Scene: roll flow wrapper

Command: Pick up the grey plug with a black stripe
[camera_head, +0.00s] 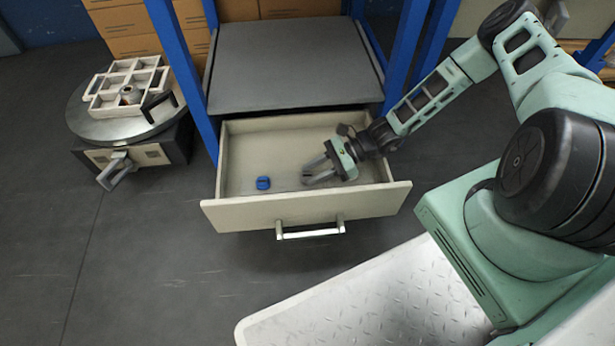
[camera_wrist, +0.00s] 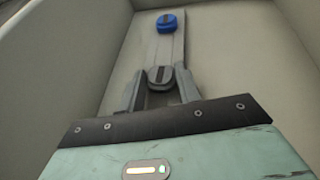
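The grey plug with a black stripe (camera_wrist: 160,77) lies in the open drawer, between the two fingers of my gripper in the wrist view. My gripper (camera_head: 306,173) reaches down into the drawer from the right in the head view. It also shows in the wrist view (camera_wrist: 162,84). Its fingers are apart, one on each side of the grey plug. The gaps at the plug's sides look very small, and I cannot tell whether the fingers touch it. In the head view the fingers mostly hide the plug.
A blue plug (camera_head: 263,183) lies left of my gripper in the drawer; it also shows beyond the grey plug in the wrist view (camera_wrist: 167,22). The drawer walls (camera_head: 300,211) surround both. A dark shelf (camera_head: 290,65) and blue posts (camera_head: 181,75) stand behind. A round table (camera_head: 100,127) stands left.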

